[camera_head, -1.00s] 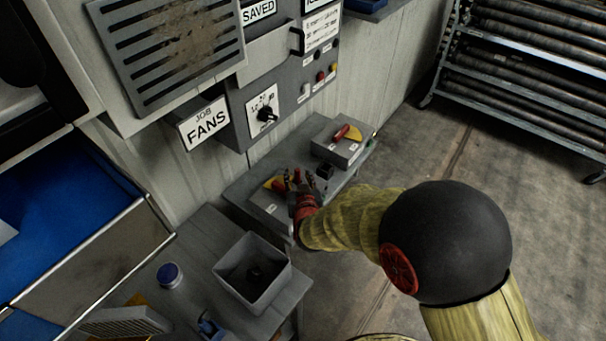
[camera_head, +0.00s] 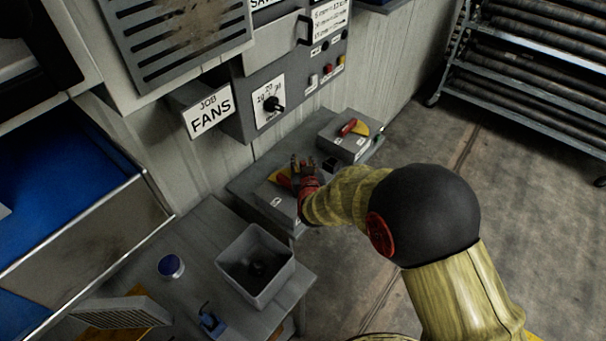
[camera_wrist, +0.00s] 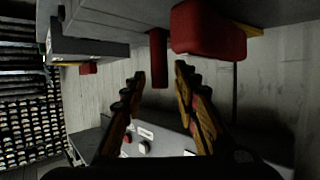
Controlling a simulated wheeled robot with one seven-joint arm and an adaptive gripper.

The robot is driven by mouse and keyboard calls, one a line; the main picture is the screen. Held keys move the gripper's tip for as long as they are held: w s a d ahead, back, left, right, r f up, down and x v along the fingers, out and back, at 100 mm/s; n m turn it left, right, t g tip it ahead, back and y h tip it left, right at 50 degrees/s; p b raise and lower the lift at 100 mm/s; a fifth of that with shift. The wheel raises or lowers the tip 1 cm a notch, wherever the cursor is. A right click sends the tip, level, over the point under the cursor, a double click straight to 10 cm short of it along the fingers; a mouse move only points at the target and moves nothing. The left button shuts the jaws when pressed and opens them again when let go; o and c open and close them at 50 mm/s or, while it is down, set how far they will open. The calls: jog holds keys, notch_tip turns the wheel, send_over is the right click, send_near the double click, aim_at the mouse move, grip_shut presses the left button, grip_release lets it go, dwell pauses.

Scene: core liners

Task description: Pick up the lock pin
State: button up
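My gripper (camera_head: 304,163) is at the nearer grey box (camera_head: 272,200) on the low bench, by its yellow plate (camera_head: 274,178). In the wrist view my gripper (camera_wrist: 161,72) is open, its two fingers apart with nothing clearly between them. A slim red pin-like cylinder (camera_wrist: 158,50) lines up with the gap between the fingertips; it looks like the lock pin, though I cannot tell for sure. A thick red block (camera_wrist: 208,30), like a handle, is beside it to the right. The hand hides this spot in the head view.
A second grey box (camera_head: 342,147) with a red handle (camera_head: 347,128) stands farther along the bench. A small dark block (camera_head: 330,165) sits between the boxes. A grey bin (camera_head: 285,272) and a blue-lidded jar (camera_head: 171,267) stand nearer. A control panel is on the wall.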

jog(key=c, duration=0.6)
grip_shut()
